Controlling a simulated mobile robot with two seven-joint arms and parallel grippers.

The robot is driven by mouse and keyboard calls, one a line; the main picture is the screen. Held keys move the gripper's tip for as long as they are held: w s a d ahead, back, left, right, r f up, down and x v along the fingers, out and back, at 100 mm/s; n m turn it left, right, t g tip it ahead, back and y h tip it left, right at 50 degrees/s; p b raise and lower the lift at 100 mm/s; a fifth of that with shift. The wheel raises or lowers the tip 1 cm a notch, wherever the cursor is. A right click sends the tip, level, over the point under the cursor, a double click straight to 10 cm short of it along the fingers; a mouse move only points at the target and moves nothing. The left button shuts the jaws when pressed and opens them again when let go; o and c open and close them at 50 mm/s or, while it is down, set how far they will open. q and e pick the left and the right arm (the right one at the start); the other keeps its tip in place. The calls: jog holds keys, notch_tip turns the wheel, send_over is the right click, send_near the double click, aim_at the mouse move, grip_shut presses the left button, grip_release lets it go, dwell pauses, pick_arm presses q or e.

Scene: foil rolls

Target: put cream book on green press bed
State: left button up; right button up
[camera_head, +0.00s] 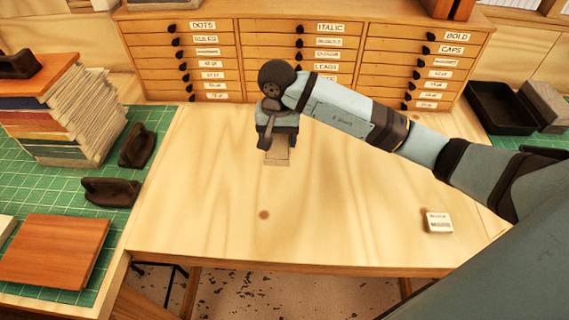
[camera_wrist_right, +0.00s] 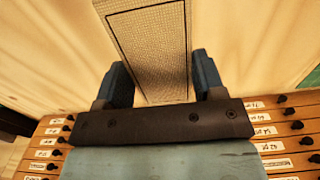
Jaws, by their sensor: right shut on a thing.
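My right gripper (camera_head: 278,143) is over the back middle of the wooden table (camera_head: 330,210), pointing down. It is shut on a cream, cloth-textured book (camera_wrist_right: 148,45) with a dark border line. In the right wrist view the two blue fingers stand on either side of the book. In the head view only the book's lower part (camera_head: 277,154) shows under the gripper; I cannot tell whether it touches the table. I see no plain press bed; the green surfaces in view are a gridded mat at left (camera_head: 158,115) and one at right (camera_head: 520,140). My left gripper is out of view.
A drawer cabinet (camera_head: 300,40) lines the back. Book stack (camera_head: 50,110), dark tools (camera_head: 137,145) and an orange-brown board (camera_head: 55,250) crowd the left. The table's front middle is clear.

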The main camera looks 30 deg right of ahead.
jog(key=p, duration=0.1)
send_over(280, 176)
notch_tip(280, 176, down, 7)
jog(key=shift+a+f, duration=0.1)
jog(key=shift+f, duration=0.6)
notch_tip(280, 176, down, 4)
jog(key=shift+r+p, duration=0.25)
jog(key=shift+p, duration=0.25)
jog(key=shift+f, duration=0.2)
jog(key=shift+f, duration=0.1)
jog(key=shift+f+b, duration=0.15)
jog(key=shift+b, duration=0.15)
jog(key=o, duration=1)
jog(key=shift+c, duration=0.2)
